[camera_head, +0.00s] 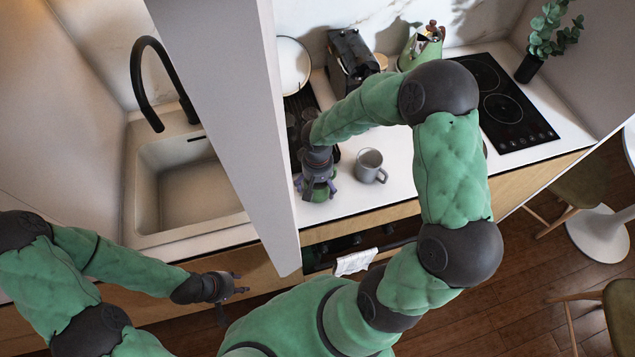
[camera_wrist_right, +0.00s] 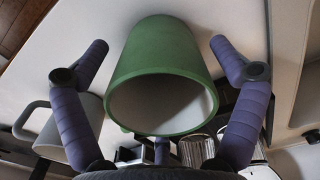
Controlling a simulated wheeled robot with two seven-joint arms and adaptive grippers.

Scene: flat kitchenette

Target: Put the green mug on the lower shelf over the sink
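The green mug (camera_head: 321,194) is on the white counter near its front edge, mostly hidden under my right gripper (camera_head: 317,188) in the head view. In the right wrist view the green mug (camera_wrist_right: 158,65) lies between the two purple fingers of my right gripper (camera_wrist_right: 160,47), its open rim facing the camera. The fingers are spread on either side, with narrow gaps to the mug. My left gripper (camera_head: 240,285) is low, in front of the sink cabinet, empty with its fingers apart. The sink (camera_head: 185,180) is at the left. I cannot make out the lower shelf over it.
A grey mug (camera_head: 370,167) stands just right of my right gripper. A tall white panel (camera_head: 235,90) separates the sink from this counter. A coffee machine (camera_head: 350,58), a green kettle (camera_head: 421,48) and a black cooktop (camera_head: 503,103) are behind and right. A towel (camera_head: 355,262) hangs below.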

